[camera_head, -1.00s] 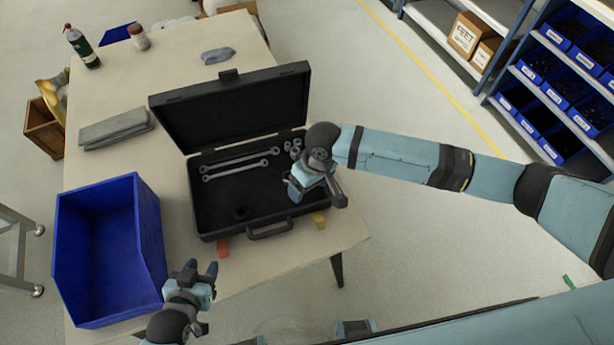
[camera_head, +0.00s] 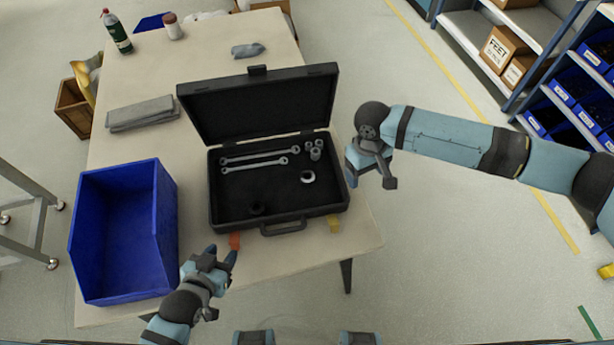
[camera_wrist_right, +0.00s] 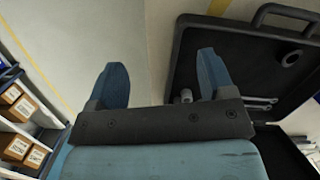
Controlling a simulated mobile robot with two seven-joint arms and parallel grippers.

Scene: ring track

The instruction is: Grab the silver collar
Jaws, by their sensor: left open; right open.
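My right gripper (camera_head: 355,168) is just outside the toolbox's right edge, to the right of the collar. My left gripper (camera_head: 222,254) is open and empty at the table's front edge, right of the blue bin.
A blue bin (camera_head: 168,225) stands at the table's left. Two wrenches (camera_head: 255,160) and a black ring (camera_head: 258,208) lie in the toolbox. Red (camera_head: 235,241) and yellow (camera_head: 333,224) blocks sit at its front.

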